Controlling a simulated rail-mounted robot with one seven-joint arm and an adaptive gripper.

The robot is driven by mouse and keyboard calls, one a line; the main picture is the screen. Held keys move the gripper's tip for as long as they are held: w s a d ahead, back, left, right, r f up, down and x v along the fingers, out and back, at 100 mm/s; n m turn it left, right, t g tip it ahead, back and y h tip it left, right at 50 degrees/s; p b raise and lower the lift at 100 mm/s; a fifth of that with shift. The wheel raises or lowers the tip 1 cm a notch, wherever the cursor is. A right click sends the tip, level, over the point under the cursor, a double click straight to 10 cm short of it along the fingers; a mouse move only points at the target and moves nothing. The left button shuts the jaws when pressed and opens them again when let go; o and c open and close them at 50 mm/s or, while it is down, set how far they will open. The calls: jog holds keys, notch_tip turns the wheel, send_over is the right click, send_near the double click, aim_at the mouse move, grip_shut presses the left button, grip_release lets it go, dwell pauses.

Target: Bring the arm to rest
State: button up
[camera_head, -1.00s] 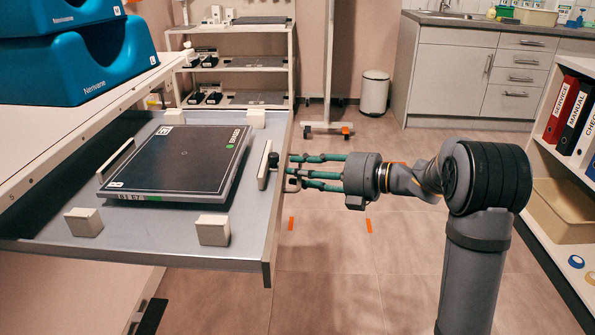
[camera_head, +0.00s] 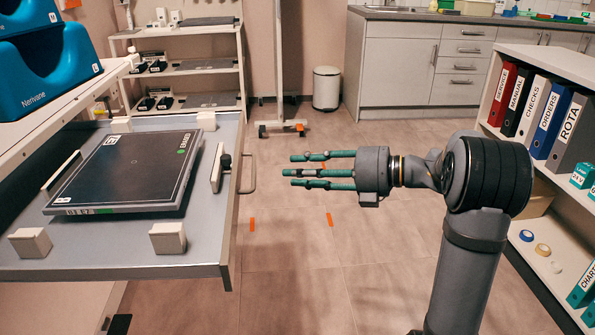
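My gripper (camera_head: 293,172) is at the middle of the view, with green fingers pointing left. Its fingers are spread apart with nothing between them. It hangs in free air to the right of the pulled-out drawer tray (camera_head: 205,246), apart from the tray's front handle (camera_head: 249,172). A flat dark panel (camera_head: 130,168) with a green dot lies in the tray between light blocks. My arm reaches in from the lower right.
A shelf unit (camera_head: 562,50) with binders stands close on the right of my arm. Blue moulded cushions (camera_head: 45,70) sit on the table at upper left. A white bin (camera_head: 326,88) stands at the back wall.

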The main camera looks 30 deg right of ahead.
aim_at(239, 171)
jog(key=x, duration=1)
jog(key=shift+w+a, duration=0.15)
jog(key=shift+w, duration=0.05)
